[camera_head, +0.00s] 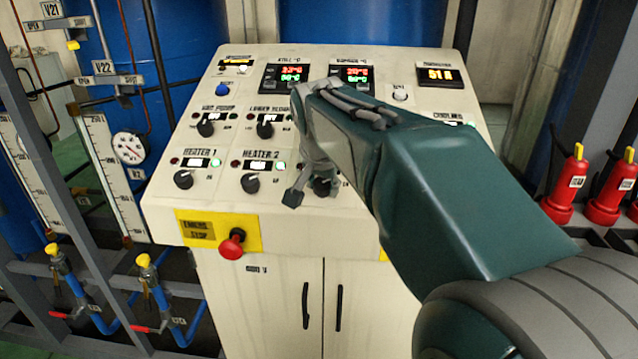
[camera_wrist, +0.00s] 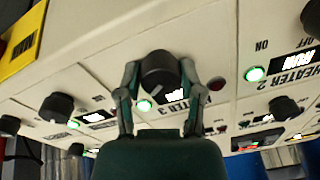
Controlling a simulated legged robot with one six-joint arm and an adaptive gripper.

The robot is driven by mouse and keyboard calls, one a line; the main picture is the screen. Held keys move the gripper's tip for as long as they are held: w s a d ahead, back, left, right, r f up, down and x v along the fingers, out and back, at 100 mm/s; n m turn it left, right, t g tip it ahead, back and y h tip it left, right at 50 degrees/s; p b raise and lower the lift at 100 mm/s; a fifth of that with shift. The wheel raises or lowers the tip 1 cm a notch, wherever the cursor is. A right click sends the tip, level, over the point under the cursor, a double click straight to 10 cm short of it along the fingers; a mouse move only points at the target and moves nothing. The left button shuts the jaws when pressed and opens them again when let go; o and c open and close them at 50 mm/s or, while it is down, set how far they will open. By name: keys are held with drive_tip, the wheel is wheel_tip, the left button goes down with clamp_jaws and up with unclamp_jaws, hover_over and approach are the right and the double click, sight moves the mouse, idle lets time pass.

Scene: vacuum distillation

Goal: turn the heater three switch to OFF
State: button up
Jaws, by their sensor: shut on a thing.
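The heater three switch is a round black knob (camera_wrist: 158,75) in the middle of the wrist view, above its "HEATER 3" label as that view shows it. My gripper (camera_wrist: 159,72) has one finger on each side of the knob and is shut on it. A green lamp (camera_wrist: 144,105) beside the label is lit, and a red lamp (camera_wrist: 216,83) looks dark. The small display by the label is partly hidden by a finger. In the head view my gripper (camera_head: 308,185) is at the panel right of heater 2; my arm hides most of the heater three switch (camera_head: 322,187).
The heater 2 knob (camera_head: 251,183) and heater 1 knob (camera_head: 183,180) stand to the left, with green lamps lit. The lower-row knobs sit above a red emergency stop button (camera_head: 231,244). Red extinguisher-like objects (camera_head: 611,190) stand at the right.

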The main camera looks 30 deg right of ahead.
drive_tip(key=n, duration=0.5)
drive_tip(key=shift+f, duration=0.1)
drive_tip(key=n, duration=0.5)
drive_tip(key=shift+n+y, duration=0.3)
drive_tip(key=shift+n, duration=0.1)
drive_tip(key=o, duration=1.2)
drive_tip(key=shift+w+f, duration=0.1)
drive_tip(key=shift+c, duration=0.2)
drive_tip(key=shift+r, duration=0.25)
drive_tip(key=shift+a+r, duration=0.1)
drive_tip(key=shift+r, duration=0.25)
drive_tip(key=v, duration=1.1)
